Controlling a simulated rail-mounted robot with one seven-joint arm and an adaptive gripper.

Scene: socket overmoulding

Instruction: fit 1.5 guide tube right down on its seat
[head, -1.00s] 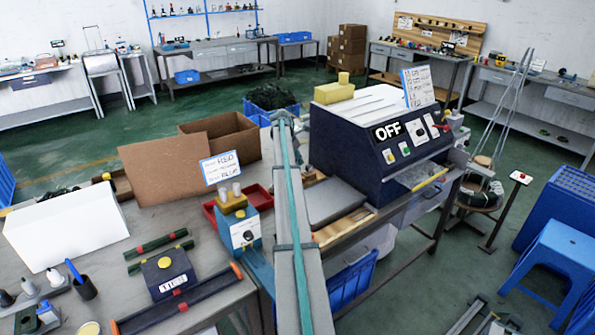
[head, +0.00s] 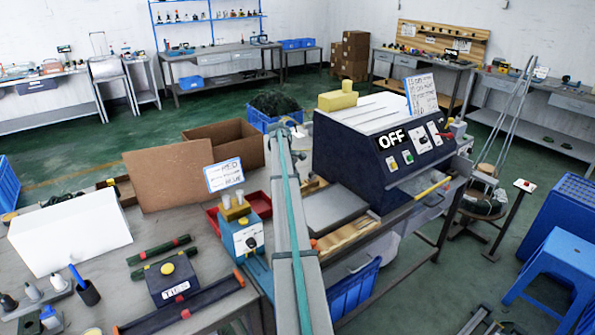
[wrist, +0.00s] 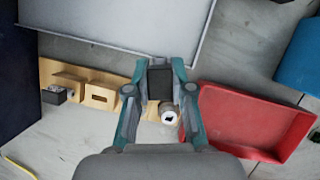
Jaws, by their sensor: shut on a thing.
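My gripper (wrist: 160,72) shows in the wrist view with its two teal fingers close around a dark, square-faced piece (wrist: 160,84). The piece fills the space between the fingertips. I cannot tell from its face whether it is the guide tube. A small pale cylinder with a dark hole (wrist: 168,116) shows just below the piece, between the fingers and left of the red tray. Whether it is held or lies below is unclear. In the head view my arm hides the gripper. The seat cannot be made out.
Wooden slotted blocks (wrist: 98,98) lie left of my gripper, and a red tray (wrist: 250,148) lies to its right. A grey plate (wrist: 110,20) is beyond the fingertips. A dark machine marked OFF (head: 345,155) stands right of my arm; a cardboard box (head: 240,150) stands left.

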